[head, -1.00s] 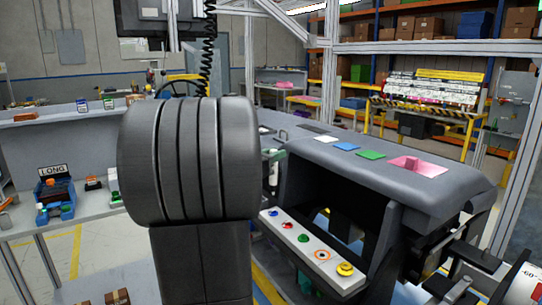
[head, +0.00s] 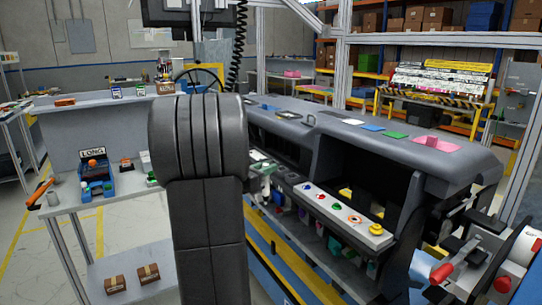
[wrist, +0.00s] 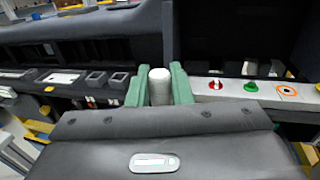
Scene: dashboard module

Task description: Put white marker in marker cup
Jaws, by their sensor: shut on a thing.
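In the wrist view my gripper (wrist: 160,87) has its two green fingers shut on the white marker (wrist: 159,84). Its rounded white end shows upright between the fingertips, and its lower part is hidden behind the gripper body. Two small dark square-rimmed holders (wrist: 118,80) lie just left of the fingers; I cannot tell whether one is the marker cup.
The button panel (head: 342,214) is on the dashboard's front, and right of the fingers in the wrist view (wrist: 235,92). The grey dashboard (head: 400,148) carries coloured squares on top. A side table with a blue LONG box (head: 95,180) stands left. Open floor (head: 45,270) lies at lower left.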

